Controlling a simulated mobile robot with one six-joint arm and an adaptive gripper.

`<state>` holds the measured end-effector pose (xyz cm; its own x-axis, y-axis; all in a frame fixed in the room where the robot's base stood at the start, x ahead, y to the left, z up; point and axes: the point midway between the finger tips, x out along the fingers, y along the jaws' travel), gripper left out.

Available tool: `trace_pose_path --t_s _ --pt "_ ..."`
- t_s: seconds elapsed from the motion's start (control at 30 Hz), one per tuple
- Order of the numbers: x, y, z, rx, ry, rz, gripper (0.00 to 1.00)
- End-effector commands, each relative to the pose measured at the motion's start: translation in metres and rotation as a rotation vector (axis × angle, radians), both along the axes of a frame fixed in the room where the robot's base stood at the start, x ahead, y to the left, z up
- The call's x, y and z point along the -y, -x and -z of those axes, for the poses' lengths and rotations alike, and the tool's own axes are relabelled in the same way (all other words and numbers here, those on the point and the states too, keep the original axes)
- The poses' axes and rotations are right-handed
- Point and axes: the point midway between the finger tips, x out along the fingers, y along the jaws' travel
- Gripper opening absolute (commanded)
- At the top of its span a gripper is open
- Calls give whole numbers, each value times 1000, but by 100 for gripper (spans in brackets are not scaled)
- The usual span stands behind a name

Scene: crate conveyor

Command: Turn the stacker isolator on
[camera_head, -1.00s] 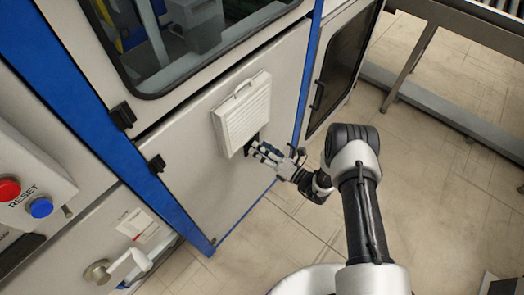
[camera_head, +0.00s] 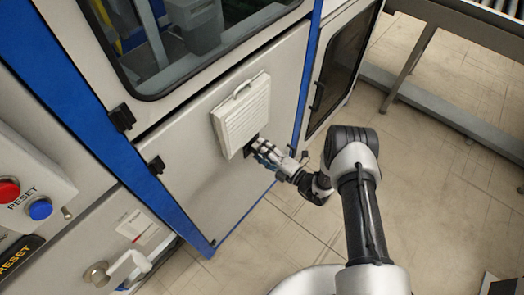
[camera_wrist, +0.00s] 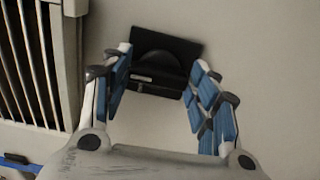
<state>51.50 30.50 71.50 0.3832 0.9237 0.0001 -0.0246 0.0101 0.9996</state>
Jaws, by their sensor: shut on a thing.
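The isolator is a black square plate with a round, dark rotary knob (camera_wrist: 155,72), seen in the wrist view on the pale cabinet panel. In the head view it is mostly hidden behind my gripper, just under the white louvred vent cover (camera_head: 242,114). My gripper (camera_wrist: 160,88) has its blue-padded fingers on either side of the knob, shut on it. The plate looks tilted in the wrist view. The exact contact is hard to see, and I cannot read any position mark on the knob. In the head view my gripper (camera_head: 256,146) reaches the panel from the lower right.
The vent grille (camera_wrist: 38,70) is close on the left in the wrist view. A control box with red and blue buttons (camera_head: 40,208) and a panel with a metal knob (camera_head: 97,273) are at left. A conveyor frame (camera_head: 440,100) stands at right. Floor is clear below.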

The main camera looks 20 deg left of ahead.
Motion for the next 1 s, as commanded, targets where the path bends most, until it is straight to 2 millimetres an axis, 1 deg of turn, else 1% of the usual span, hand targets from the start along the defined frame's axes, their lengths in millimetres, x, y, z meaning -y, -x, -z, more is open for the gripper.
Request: trace_pose_path --t_s 0.53,0.57,0.87,1.0 --pt "0 1 1 -26 -10 -2 31" --pt "0 1 1 -26 -10 -2 55" --pt "0 0 0 -25 -10 -1 75" --pt "0 0 0 -25 -10 -1 75"
